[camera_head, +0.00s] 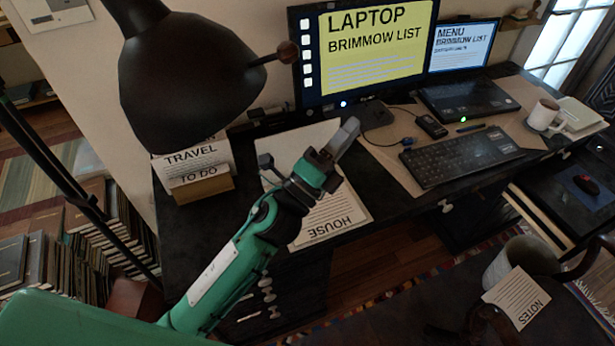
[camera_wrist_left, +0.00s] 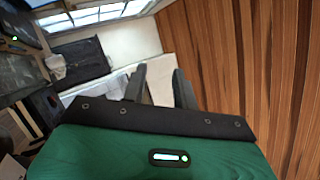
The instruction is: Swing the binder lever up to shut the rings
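My left gripper (camera_head: 338,146) is above the desk, over a large white sheet (camera_head: 345,212) headed "HOUSE", which lies flat and is partly hidden by my arm. In the left wrist view, its two dark fingers (camera_wrist_left: 159,84) stand apart with nothing between them, so it is open and empty. I cannot make out a binder, its rings or a lever for certain. A small dark piece stands at the left of the sheet, beside my wrist, and I cannot tell what it is. My right gripper is not in view.
A black lamp (camera_head: 185,80) hangs left of my arm. A "TO DO" card holder (camera_head: 203,188) stands at the desk's left. A monitor (camera_head: 375,50), laptop (camera_head: 465,98), keyboard (camera_head: 460,158) and mug (camera_head: 543,115) fill the back and right. Books are stacked on the floor at left.

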